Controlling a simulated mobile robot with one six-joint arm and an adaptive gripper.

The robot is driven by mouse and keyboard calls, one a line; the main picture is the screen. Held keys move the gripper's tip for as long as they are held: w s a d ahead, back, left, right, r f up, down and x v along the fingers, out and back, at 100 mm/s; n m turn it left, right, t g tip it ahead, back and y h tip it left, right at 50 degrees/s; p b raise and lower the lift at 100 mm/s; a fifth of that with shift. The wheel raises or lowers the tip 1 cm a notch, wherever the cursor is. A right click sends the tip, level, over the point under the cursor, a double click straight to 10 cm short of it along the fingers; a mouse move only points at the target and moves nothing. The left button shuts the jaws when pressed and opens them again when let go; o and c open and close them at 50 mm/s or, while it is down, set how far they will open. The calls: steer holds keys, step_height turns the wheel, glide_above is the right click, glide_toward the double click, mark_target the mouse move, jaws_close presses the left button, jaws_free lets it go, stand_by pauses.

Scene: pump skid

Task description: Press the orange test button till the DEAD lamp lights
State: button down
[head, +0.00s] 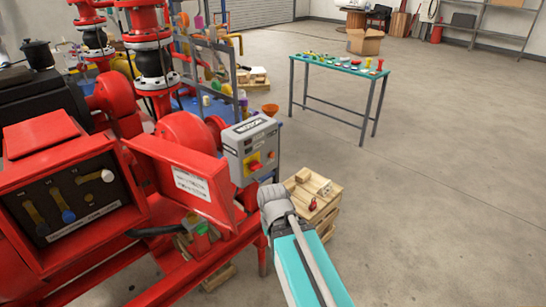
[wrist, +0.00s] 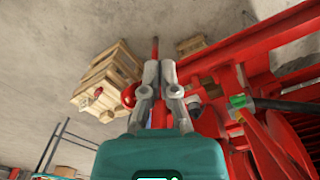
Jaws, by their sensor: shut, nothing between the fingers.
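A grey control box (head: 250,150) with a red-and-yellow rotary switch (head: 255,163) and small indicators stands near the middle of the head view. The details are too small for me to pick out an orange test button or a DEAD lamp with certainty. My gripper (wrist: 159,68) is shut and empty in the wrist view, its two grey fingers pointing up the picture. In the head view my arm's grey wrist is right of and below the control box, apart from it; the fingertips are hidden there.
A red panel (head: 60,190) with several levers stands at left, beside an open red cover (head: 185,180). A wooden crate (head: 326,190) carries a small red item (head: 313,204). A teal-topped table (head: 340,66) with several small items stands behind. Floor at right is clear.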

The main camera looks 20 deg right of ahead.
stand_by(0.7)
steer(key=m+t+h+b, duration=0.5)
steer(key=m+t+b, duration=0.5)
steer(key=t+b, duration=1.05)
glide_toward(272, 155)
steer(key=s+d+r+g+b, duration=0.1)
steer(key=d+r+g+b, duration=0.1)
steer(key=d, duration=0.6)
steer(key=shift+s+d+f+t, duration=0.1)
steer(key=shift+d+t, duration=0.05)
steer(key=shift+t, duration=0.1)
steer(key=w+a, duration=0.4)
steer(key=w, duration=0.3)
steer(key=shift+w+a, duration=0.15)
steer(key=shift+w, duration=0.15)
